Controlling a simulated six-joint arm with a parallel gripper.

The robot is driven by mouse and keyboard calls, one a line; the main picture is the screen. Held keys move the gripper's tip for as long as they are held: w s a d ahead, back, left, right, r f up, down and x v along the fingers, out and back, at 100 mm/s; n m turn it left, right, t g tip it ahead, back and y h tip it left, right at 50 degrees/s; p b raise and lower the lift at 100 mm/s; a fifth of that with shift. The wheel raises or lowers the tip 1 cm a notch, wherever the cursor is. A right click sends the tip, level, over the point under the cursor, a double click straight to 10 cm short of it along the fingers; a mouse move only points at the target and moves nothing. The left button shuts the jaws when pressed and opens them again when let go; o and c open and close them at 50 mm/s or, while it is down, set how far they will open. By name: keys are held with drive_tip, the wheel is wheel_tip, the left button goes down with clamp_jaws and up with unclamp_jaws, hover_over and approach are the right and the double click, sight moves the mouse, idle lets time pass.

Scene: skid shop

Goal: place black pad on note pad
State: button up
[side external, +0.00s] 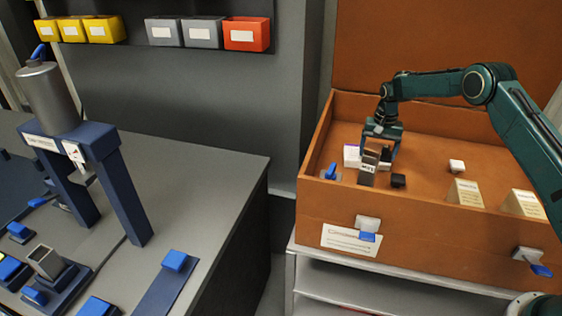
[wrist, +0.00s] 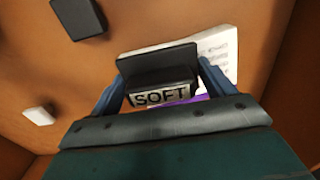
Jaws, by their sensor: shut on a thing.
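My gripper (wrist: 160,88) is inside the orange-brown case, pointing down, with its blue fingers shut on a dark block labelled "SOFT", which I take as the black pad (wrist: 157,60). In the side view, the black pad (side external: 367,175) hangs under my gripper (side external: 381,153) and looks grey on its near face. The note pad (wrist: 222,52) is white with lines of writing and a purple part. It lies behind the black pad and is partly hidden by it; it also shows in the side view (side external: 350,157). I cannot tell whether the two touch.
A second black block (side external: 398,180) lies to the right, also in the wrist view (wrist: 77,18). A small white block (side external: 456,166) and cream labelled blocks (side external: 465,193) are farther right. A blue item (side external: 331,171) is near the left wall. The case walls (side external: 440,222) surround the area.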

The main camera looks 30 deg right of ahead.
drive_tip(key=o, duration=0.9)
wheel_tip(320, 180, up, 12)
drive_tip(key=shift+f, duration=0.1)
drive_tip(key=shift+r, duration=0.2)
idle(0.4)
